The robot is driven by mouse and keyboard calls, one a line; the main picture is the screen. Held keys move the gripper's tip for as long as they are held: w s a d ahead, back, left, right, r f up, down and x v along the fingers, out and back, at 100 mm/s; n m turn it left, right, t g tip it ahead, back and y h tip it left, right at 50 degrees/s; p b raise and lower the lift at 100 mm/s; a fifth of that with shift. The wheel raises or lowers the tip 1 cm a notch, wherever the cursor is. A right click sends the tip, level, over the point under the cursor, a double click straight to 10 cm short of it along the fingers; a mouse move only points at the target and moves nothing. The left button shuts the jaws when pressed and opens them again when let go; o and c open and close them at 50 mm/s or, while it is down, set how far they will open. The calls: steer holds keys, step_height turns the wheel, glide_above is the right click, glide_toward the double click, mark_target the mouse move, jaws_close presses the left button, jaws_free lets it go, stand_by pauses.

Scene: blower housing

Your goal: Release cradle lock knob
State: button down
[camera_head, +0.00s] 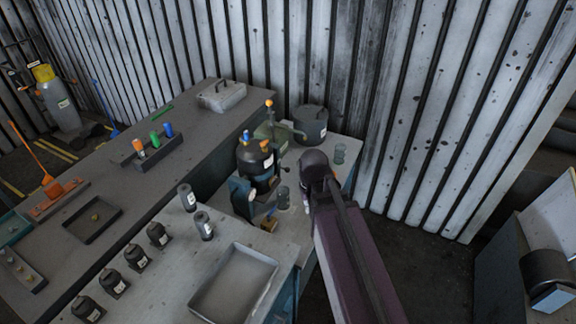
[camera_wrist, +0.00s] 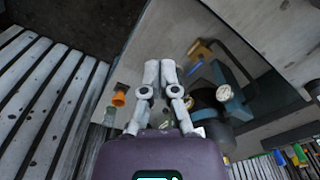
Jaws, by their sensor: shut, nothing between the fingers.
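The blower housing fixture stands on the bench in the head view, with a dark rounded housing (camera_head: 254,158) in a blue-grey cradle (camera_head: 243,196). A small orange ball knob (camera_head: 269,103) tops a green upright behind it. A yellow-brown piece (camera_head: 268,224) sits low at the fixture's front; it also shows in the wrist view (camera_wrist: 194,47). I cannot tell which part is the cradle lock knob. My gripper (camera_wrist: 160,66) is shut and empty, its fingertips together over bare bench, left of the fixture in the wrist view. In the head view my arm mostly hides it.
An empty tray (camera_head: 234,284) and several black containers (camera_head: 136,256) occupy the front bench. A corrugated wall (camera_head: 400,110) rises behind. An orange piece (camera_wrist: 119,99) lies left of my fingers.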

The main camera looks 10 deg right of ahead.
steer(key=w+f+t+b, duration=0.1)
steer(key=w+f+b, duration=0.2)
steer(key=w, duration=1)
steer(key=w+f+t+b, duration=0.1)
steer(key=w+f+b, duration=0.3)
steer(key=w, duration=0.9)
steer(key=w+f+t+b, duration=0.1)
steer(key=w+f+b, duration=0.3)
steer(key=w, duration=1)
steer(key=shift+t, duration=0.3)
steer(key=shift+w+f+b, duration=0.1)
steer(key=shift+f+b, duration=0.05)
steer(key=shift+b, duration=0.25)
steer(key=b+x, duration=0.9)
steer(key=shift+f, duration=0.25)
steer(key=shift+w, duration=0.1)
steer(key=shift+s+d, duration=0.45)
steer(key=shift+d, duration=0.2)
steer(key=shift+s+d, duration=0.45)
steer(key=shift+d, duration=0.15)
steer(key=shift+r, duration=0.15)
